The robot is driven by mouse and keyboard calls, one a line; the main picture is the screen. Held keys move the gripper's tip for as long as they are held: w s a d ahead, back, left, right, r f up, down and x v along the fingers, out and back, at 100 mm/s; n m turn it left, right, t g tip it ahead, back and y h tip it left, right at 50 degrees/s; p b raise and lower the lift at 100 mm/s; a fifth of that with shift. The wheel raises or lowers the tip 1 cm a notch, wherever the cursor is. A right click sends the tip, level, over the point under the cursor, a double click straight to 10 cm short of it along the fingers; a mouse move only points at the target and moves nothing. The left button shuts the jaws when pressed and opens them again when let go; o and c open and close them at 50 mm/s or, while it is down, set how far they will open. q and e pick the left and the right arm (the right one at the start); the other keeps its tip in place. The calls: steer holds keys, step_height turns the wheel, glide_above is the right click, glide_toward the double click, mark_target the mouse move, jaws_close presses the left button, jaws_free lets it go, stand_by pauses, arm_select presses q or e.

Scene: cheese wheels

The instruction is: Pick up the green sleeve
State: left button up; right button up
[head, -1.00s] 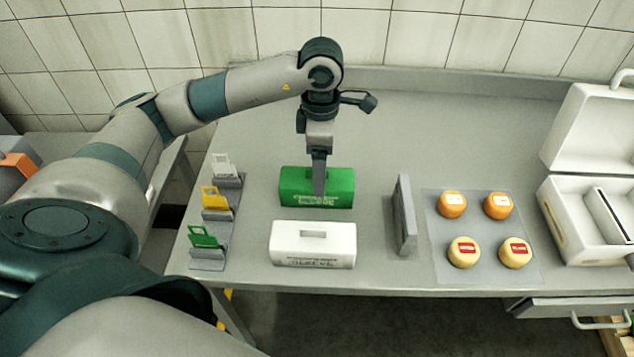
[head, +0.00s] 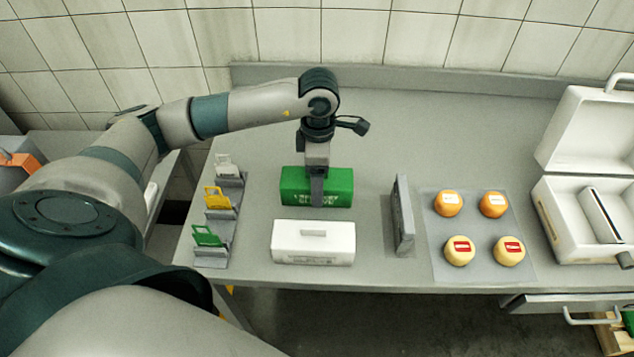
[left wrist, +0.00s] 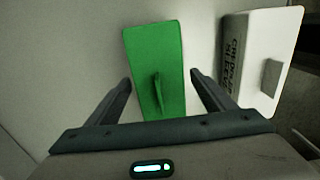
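The green sleeve (head: 292,188) is a green block with a raised grip on top, lying on the table behind the white sleeve (head: 313,247). My left gripper (head: 316,200) points straight down over the green sleeve and hides part of its front. In the left wrist view the green sleeve (left wrist: 158,60) lies between and beyond the two spread fingers (left wrist: 162,85), with its thin upright grip in the gap. The fingers are apart and do not appear to touch it. The white sleeve (left wrist: 262,60) is to the right there. My right gripper is not in view.
Grey stands with white, yellow and green tags (head: 207,236) are on the left. A grey upright plate (head: 404,215) stands right of the sleeves, then a mat (head: 477,220) with several cheese wheels. An open white case (head: 570,222) is at the far right.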

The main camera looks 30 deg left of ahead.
arm_select(q)
steer(key=c, duration=0.9)
steer(key=shift+r, duration=0.15)
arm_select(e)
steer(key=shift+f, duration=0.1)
